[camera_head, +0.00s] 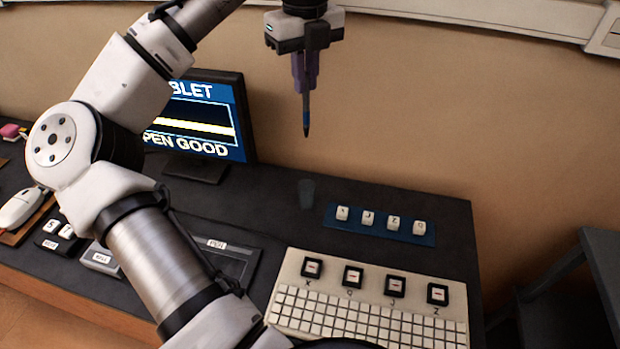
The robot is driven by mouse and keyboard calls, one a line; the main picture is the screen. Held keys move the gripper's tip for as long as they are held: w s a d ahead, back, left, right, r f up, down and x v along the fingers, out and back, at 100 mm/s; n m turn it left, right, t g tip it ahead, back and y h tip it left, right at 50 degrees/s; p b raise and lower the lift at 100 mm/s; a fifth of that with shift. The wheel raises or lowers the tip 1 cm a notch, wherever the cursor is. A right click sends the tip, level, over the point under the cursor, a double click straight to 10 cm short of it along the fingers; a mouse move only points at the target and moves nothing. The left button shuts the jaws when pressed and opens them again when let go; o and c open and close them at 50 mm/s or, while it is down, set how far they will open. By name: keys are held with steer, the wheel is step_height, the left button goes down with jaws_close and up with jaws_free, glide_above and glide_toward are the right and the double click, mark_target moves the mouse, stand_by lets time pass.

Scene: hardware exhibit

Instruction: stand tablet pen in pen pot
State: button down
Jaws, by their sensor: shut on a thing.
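My gripper (304,62) is high over the back of the desk, fingers pointing down. The pen hangs roughly upright, tip down, in the air. The pen pot (306,194) is a small dark, see-through cup standing on the desk, below the pen in the picture. The pen tip is well above the pot's rim and apart from it. The pot looks empty, but its inside is hard to see.
A blue strip with white keycaps (380,228) lies right of the pot. A keyboard (370,309) is in front. A monitor (205,115) stands at left, partly behind my arm. A tablet (232,262) marked PEN and a mouse (20,208) lie nearer. A wall stands behind the desk (262,190).

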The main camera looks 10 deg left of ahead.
mark_target(306, 127)
step_height(306, 127, down, 19)
steer(key=shift+s+p, duration=0.15)
steer(key=shift+p, duration=0.3)
steer(key=shift+f, duration=0.25)
steer(key=c, duration=1.5)
jaws_free()
step_height(306, 127, up, 11)
steer(key=shift+r+b, duration=0.1)
steer(key=shift+b, duration=0.4)
steer(key=shift+r, duration=0.55)
